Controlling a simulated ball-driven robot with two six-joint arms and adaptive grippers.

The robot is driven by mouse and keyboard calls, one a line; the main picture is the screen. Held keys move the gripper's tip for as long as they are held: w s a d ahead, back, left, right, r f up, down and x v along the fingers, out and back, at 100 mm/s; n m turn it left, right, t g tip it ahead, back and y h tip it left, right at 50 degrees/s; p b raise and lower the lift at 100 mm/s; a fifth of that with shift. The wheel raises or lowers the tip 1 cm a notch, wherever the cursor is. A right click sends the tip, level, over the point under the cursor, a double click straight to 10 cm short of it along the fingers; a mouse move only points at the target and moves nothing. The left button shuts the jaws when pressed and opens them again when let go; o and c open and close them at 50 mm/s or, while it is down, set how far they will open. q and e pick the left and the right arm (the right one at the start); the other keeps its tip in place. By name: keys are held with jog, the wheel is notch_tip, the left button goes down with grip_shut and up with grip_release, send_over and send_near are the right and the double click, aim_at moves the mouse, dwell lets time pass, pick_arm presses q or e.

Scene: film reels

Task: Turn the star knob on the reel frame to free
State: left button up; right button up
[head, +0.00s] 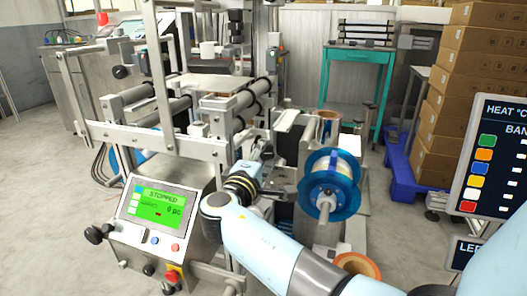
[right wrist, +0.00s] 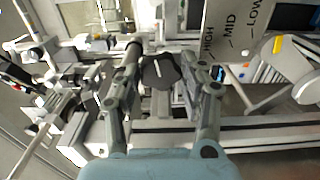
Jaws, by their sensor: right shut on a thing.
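The star knob (right wrist: 160,72) is a dark, lobed knob with a pale line on its face, between the two fingers in the right wrist view. My right gripper (right wrist: 160,60) is shut on it, one finger on each side. In the head view my right gripper (head: 262,156) reaches into the machine just left of the blue reel (head: 348,166); the knob cannot be made out there. The reel frame (head: 300,148) stands behind and beside the reel. My left gripper is not in view.
A control box (head: 150,222) with a green screen reading STOPPED stands left of my right arm. An orange-brown roll (head: 357,265) is low near that arm. A grey plate (right wrist: 235,35) marked HIGH, MID, LOW is close by the right finger. Stacked cartons (head: 470,60) stand at right.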

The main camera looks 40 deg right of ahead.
jog(key=n+p, duration=0.2)
jog(key=n, duration=0.2)
jog(key=shift+r+n, duration=0.15)
jog(key=shift+n, duration=0.25)
jog(key=shift+n+p, duration=0.55)
jog(key=shift+n, duration=0.35)
jog(key=n+p, duration=0.2)
jog(key=n, duration=0.2)
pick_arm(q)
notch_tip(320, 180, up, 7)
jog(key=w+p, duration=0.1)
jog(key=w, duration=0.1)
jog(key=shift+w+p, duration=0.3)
pick_arm(e)
jog(key=shift+n, duration=1.7)
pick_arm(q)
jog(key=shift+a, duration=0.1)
pick_arm(e)
jog(key=shift+f, duration=0.25)
jog(key=shift+a, duration=0.1)
jog(key=o, duration=1.2)
jog(key=shift+c, duration=0.2)
jog(key=shift+r, duration=0.1)
